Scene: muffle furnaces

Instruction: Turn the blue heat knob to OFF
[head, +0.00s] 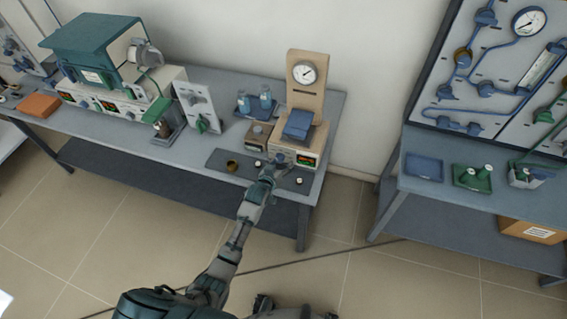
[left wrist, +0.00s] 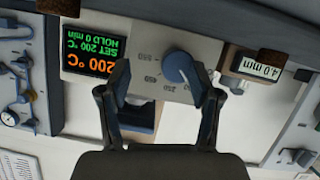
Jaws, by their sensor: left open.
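The blue heat knob (left wrist: 178,66) is on a pale panel with printed numbers, seen upside down in the left wrist view. Beside it a dark display (left wrist: 92,50) reads 200 °C, set 200 °C, hold 0 min. My left gripper (left wrist: 160,80) is open, one finger on each side of the knob's area; the right-hand finger looks closer to it. I cannot tell whether either finger touches it. In the head view my left gripper (head: 268,172) is at the front of the small device (head: 308,160) and covers part of its front. My right gripper is not in view.
The device stands on the grey bench (head: 225,90) below a beige post with a round gauge (head: 305,72). A dark mat (head: 218,158) with a small brass cup (head: 232,166) lies to the left. A second bench (head: 480,200) with trays stands right, across a floor gap.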

